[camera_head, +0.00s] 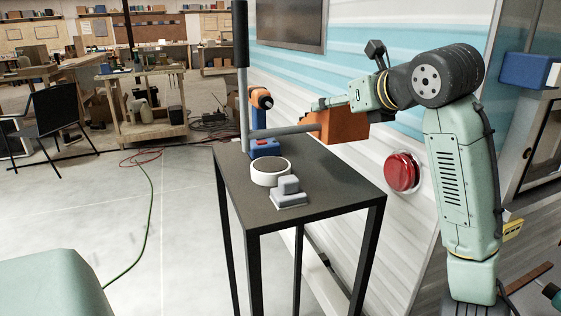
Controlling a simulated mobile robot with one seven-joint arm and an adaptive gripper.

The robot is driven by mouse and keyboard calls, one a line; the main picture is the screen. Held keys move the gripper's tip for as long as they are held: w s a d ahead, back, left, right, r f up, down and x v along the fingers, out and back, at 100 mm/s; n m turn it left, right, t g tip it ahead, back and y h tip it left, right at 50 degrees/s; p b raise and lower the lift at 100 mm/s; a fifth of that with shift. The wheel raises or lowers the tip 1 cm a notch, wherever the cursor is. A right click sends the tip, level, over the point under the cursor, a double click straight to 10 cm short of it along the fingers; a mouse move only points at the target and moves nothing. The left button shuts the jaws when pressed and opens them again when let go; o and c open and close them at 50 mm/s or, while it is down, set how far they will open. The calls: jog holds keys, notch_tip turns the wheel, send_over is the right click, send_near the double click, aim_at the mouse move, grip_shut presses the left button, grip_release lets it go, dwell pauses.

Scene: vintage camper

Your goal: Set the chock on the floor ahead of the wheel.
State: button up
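The chock (343,127) is an orange wedge held up beside the back right edge of the dark table, in front of the camper wall. My gripper (328,103) reaches in from the right, pointing left, and overlaps the chock. It appears shut on the chock, which has no visible support under it; the finger contact is too small to see clearly. A grey bar (285,131) runs left from the chock towards an upright pole with a black grip (241,35); I cannot tell for sure whether they are joined. No wheel is in view.
The small dark table (235,185) bears an orange and blue drill (262,146), a white round object (270,171) and a grey block (289,193). A red round light (401,172) is on the camper wall. Open floor lies left, crossed by a green cable (148,225).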

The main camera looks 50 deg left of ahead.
jog(key=shift+a+r, duration=0.1)
jog(key=shift+r, duration=0.05)
jog(key=shift+w+f, duration=0.1)
jog(key=shift+f, duration=0.25)
jog(key=shift+f+p, duration=0.75)
jog(key=shift+f, duration=3.85)
jog(key=o, duration=1.9)
jog(key=shift+f, duration=0.15)
